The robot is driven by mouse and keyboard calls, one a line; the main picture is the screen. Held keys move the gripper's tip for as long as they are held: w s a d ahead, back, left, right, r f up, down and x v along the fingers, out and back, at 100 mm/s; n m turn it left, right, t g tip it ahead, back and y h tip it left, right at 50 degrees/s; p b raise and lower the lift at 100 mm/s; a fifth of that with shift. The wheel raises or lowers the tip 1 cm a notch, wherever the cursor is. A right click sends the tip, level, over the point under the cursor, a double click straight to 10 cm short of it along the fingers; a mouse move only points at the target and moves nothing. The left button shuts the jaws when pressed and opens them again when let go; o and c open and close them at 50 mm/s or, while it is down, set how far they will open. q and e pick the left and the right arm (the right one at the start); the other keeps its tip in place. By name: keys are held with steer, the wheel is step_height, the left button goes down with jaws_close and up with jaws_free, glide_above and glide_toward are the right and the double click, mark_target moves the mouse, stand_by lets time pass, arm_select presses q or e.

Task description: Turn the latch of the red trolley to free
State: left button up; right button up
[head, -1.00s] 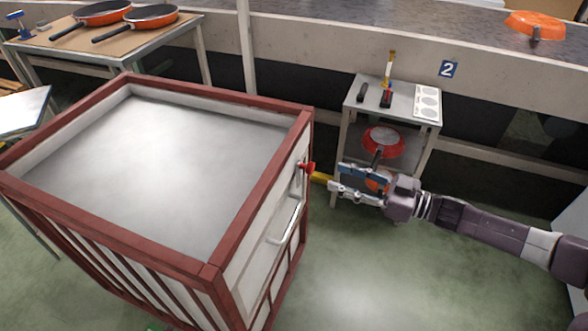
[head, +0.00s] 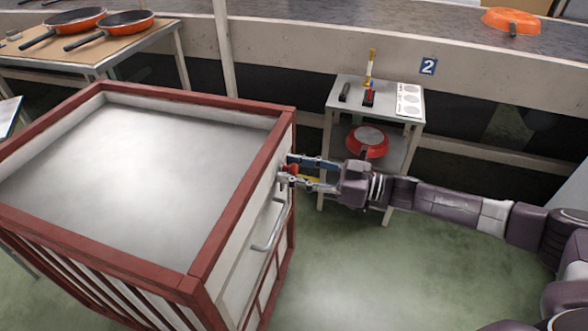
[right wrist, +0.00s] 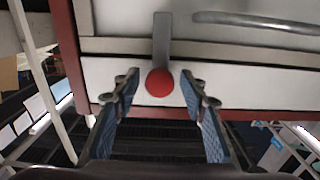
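The red trolley (head: 205,253), a red-framed box with a grey top, stands at the left in the head view. Its latch knob (head: 291,169) is on the right side panel near the top edge. In the right wrist view the latch is a grey bar (right wrist: 161,38) with a round red knob (right wrist: 160,83) at its lower end. My right gripper (head: 286,171) is open at the panel, its fingers on either side of the knob. In the wrist view gaps show between knob and both fingertips (right wrist: 158,80). My left gripper is not in view.
A silver handle (head: 272,228) sticks out of the same panel below the latch. Behind my right arm stands a small grey stand (head: 385,103) with a red pan (head: 367,141) on its lower shelf. A table (head: 125,56) with pans is at the back left. Green floor is clear at lower right.

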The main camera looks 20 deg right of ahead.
steer(key=shift+c, duration=0.5)
jaws_close()
